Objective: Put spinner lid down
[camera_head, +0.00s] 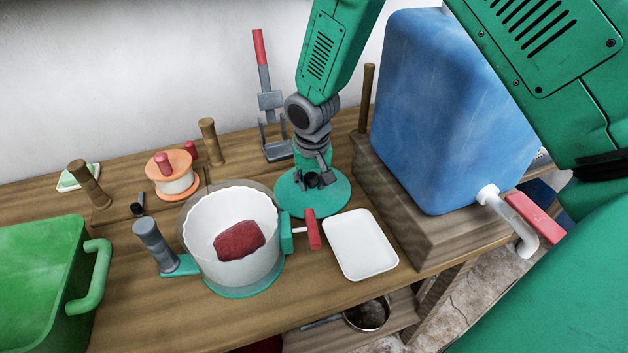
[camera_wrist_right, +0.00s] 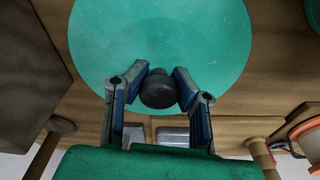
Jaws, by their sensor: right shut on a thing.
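The spinner lid (camera_head: 290,200) is a flat teal disc with a dark knob. It is level at the table surface, behind and right of the spinner bowl (camera_head: 232,240); I cannot tell whether it touches the wood. My right gripper (camera_head: 318,178) is over it, pointing down. In the right wrist view the fingers (camera_wrist_right: 160,85) are closed on both sides of the lid's dark knob (camera_wrist_right: 158,92), and the disc (camera_wrist_right: 160,35) shows beyond it. The bowl is open and holds a white basket with a dark red piece (camera_head: 240,241). My left gripper is not in view.
A white tray (camera_head: 360,245) lies right of the bowl. A blue water tank (camera_head: 445,110) on a wooden block (camera_head: 430,225) stands right of the lid. A red-handled stand (camera_head: 272,125) is behind it. A green bin (camera_head: 45,280) and an orange-rimmed spool (camera_head: 170,172) are left.

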